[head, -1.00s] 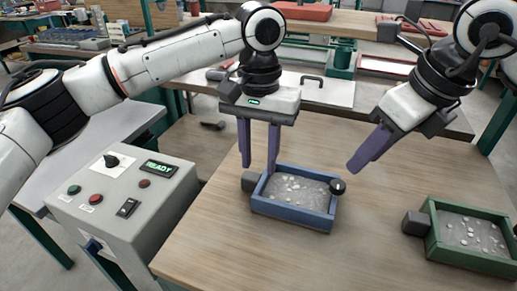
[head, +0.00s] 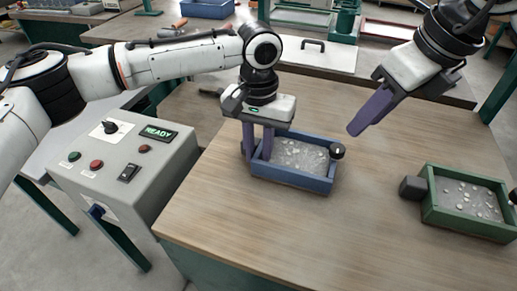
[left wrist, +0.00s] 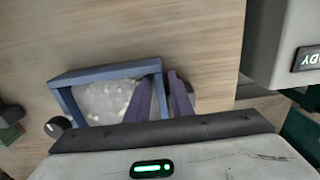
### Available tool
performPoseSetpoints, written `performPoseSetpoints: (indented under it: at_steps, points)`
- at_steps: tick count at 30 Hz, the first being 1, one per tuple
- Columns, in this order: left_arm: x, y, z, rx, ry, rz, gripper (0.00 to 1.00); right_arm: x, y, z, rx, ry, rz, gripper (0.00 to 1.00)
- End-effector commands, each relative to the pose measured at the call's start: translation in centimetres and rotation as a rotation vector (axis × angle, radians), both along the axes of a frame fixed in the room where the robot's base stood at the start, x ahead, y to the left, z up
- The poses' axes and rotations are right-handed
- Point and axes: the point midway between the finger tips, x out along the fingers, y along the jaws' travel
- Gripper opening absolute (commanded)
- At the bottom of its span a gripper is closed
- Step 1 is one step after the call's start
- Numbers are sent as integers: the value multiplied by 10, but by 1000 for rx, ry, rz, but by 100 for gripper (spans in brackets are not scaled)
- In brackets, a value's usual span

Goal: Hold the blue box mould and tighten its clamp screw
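The blue box mould (head: 292,182) stands on the table below my left gripper; it also shows in the left wrist view (left wrist: 105,74). It holds a grey, flecked filling. A dark round knob, seemingly the clamp screw (head: 337,151), sits at its right end; it shows in the left wrist view (left wrist: 54,127). My left gripper (head: 258,148) points down at the left end wall, one finger inside the box and one outside. A gap shows between the fingers; wall contact is unclear. My right gripper (head: 357,129) hangs above and right of the knob, empty; its fingers overlap in view.
A green box mould (head: 468,226) with a dark block at its left end stands on the table to the right. A grey control box (head: 125,175) showing READY stands at the left. The wooden table (head: 320,235) is clear in front of the blue mould.

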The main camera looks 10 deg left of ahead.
Motion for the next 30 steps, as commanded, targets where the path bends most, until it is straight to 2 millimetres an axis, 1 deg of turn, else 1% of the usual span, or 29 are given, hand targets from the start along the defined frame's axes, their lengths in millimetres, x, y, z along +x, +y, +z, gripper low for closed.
performPoseSetpoints:
  at_steps: [1, 3, 30]
  points:
    - [0, 0, 0, 0, 0, 0, 11, 0, 0, 0, 0, 0, 0, 31]
    - [0, 0, 0, 0, 0, 0, 0, 0, 0, 0, 0, 0, 0, 31]
    - [0, 0, 1, 0, 0, 0, 0, 0, 0, 0, 0, 0, 0, 31]
